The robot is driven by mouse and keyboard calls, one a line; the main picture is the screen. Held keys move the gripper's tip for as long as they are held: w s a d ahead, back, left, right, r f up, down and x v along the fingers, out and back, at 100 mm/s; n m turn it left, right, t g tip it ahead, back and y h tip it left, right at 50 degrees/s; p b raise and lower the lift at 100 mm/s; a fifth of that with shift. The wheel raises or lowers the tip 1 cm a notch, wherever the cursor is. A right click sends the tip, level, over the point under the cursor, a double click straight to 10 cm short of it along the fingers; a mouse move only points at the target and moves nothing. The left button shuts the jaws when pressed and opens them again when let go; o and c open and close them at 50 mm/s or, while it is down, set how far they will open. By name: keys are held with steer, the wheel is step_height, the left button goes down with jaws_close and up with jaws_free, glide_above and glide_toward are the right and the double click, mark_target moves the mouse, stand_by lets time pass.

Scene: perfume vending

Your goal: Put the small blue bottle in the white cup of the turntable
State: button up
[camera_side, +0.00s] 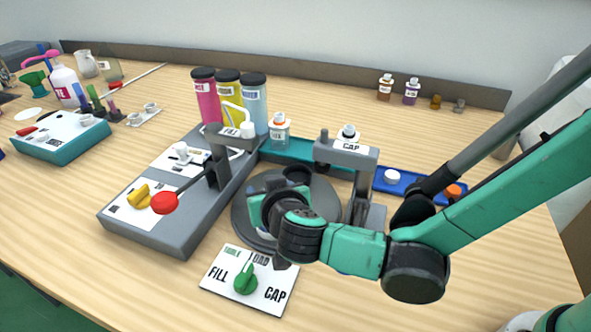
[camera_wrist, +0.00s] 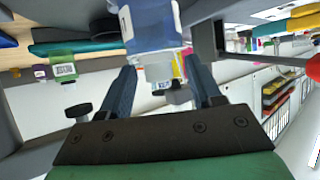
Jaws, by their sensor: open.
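My gripper (camera_wrist: 161,66) is open in the wrist view, its two dark fingers spread apart. A translucent blue bottle (camera_wrist: 155,25) with a pale neck shows at and just beyond the fingertips, at the top of that view. I cannot tell whether a finger touches it or what it rests on. In the side view my wrist is low over the dark grey turntable (camera_side: 240,228) and hides part of it. The fingers and the blue bottle are hidden there. The white cup cannot be made out in either view.
The grey filling machine (camera_side: 180,235) with a red-knobbed lever (camera_side: 164,203) stands left of the turntable, and the CAP station (camera_side: 345,147) behind it. A FILL/CAP dial card (camera_side: 225,283) lies in front. An orange-topped bottle (camera_side: 280,132) stands behind.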

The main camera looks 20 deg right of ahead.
steer(key=shift+r, duration=0.1)
steer(key=v, duration=1.2)
steer(key=shift+r, duration=0.1)
